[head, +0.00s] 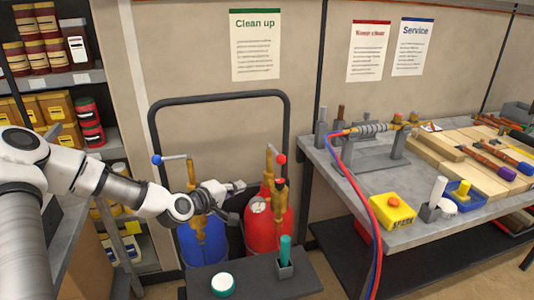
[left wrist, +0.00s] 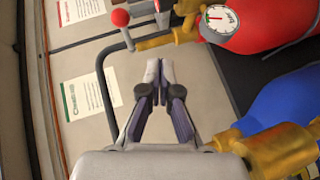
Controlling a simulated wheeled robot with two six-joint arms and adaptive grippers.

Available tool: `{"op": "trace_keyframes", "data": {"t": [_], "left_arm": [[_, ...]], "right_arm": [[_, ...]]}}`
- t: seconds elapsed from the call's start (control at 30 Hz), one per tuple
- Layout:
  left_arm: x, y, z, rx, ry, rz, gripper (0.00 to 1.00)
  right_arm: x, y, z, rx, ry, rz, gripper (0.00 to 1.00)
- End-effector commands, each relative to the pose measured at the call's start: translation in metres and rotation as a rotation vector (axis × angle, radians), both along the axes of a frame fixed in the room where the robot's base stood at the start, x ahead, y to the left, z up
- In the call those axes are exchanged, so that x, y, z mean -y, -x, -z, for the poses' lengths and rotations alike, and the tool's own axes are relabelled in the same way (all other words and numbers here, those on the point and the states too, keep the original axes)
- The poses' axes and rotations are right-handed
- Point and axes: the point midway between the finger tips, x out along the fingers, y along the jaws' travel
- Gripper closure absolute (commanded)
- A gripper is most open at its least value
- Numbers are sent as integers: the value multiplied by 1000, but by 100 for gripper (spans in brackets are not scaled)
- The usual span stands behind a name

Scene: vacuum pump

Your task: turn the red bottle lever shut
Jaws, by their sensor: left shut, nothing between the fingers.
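The red bottle (head: 262,230) stands in a cart, with brass valve fittings on top. Its lever, with a red ball knob (head: 280,159), is at the top of the fittings. In the left wrist view the red bottle (left wrist: 285,25) is at upper right, its gauge (left wrist: 219,19) beside brass fittings, and a red ball knob (left wrist: 120,17) on a lever is at the top. My left gripper (head: 238,187) is shut and empty, left of the red bottle's fittings and apart from the red knob. Its closed fingers (left wrist: 154,82) show in the left wrist view. My right gripper is not in view.
The blue bottle (head: 202,240) with a blue-knobbed lever (head: 157,160) stands left of the red one, below my left arm. A black cart frame (head: 215,97) arches behind both. A workbench (head: 365,226) with tools is at right, shelves at left.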

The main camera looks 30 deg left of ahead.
Motion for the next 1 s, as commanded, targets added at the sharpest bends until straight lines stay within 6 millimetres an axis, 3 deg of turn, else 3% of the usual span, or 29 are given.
{"op": "trace_keyframes", "data": {"t": [0.03, 0.1, 0.2, 0.47, 0.8, 1.0], "left_arm": [[-9, 0, -21, 58, 56, -32, 100], [-16, -1, -39, 109, 95, -54, 100], [-17, -4, -48, 128, 93, -55, 100], [-15, -30, -38, 122, 82, -51, 100], [-13, -101, -34, 122, 83, -52, 100], [9, -123, -29, 123, 88, -53, 100]], "right_arm": [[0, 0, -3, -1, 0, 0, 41], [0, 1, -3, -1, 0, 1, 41], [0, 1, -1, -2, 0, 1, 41], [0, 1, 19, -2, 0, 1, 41], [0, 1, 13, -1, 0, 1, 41], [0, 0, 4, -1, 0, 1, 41]]}}
